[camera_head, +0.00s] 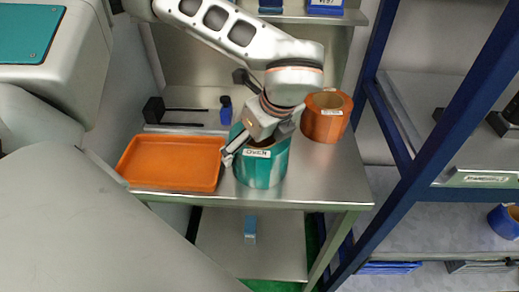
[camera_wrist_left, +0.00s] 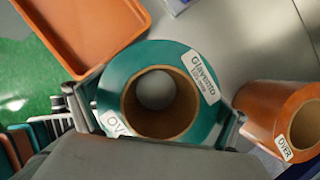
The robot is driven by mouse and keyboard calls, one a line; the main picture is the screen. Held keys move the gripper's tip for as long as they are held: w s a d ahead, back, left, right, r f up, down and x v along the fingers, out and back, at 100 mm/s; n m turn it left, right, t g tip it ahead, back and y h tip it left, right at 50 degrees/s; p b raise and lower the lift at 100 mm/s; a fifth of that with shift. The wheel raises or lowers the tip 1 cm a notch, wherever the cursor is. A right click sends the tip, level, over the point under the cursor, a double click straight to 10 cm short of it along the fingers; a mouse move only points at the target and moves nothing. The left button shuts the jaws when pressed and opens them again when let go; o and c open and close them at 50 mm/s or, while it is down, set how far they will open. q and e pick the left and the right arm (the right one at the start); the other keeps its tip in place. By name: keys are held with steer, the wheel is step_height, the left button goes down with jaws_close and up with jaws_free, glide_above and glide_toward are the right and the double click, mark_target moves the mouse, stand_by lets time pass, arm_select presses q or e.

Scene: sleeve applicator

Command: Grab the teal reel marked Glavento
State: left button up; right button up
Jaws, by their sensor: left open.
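The teal reel (camera_head: 262,170) stands on the steel table near its front edge, its hollow brown core facing up. In the left wrist view the teal reel (camera_wrist_left: 217,62) carries a white label reading Glavento on its top. My left gripper (camera_head: 250,143) is above the reel and open. In the left wrist view my left gripper (camera_wrist_left: 153,112) has one finger at each side of the reel; whether they touch it I cannot tell. The wrist hides part of the reel's top. My right gripper is not in view.
An orange reel (camera_head: 326,116) stands close behind and to the right of the teal one. An orange tray (camera_head: 172,162) lies close on the left. A dark blue bottle (camera_head: 226,110) stands behind. Blue rack posts (camera_head: 440,150) rise at the right.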

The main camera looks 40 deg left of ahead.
arm_select(q)
steer(key=shift+w+a+f, duration=0.1)
steer(key=shift+f, duration=0.3)
steer(key=shift+c, duration=0.4)
steer(key=c, duration=1.9)
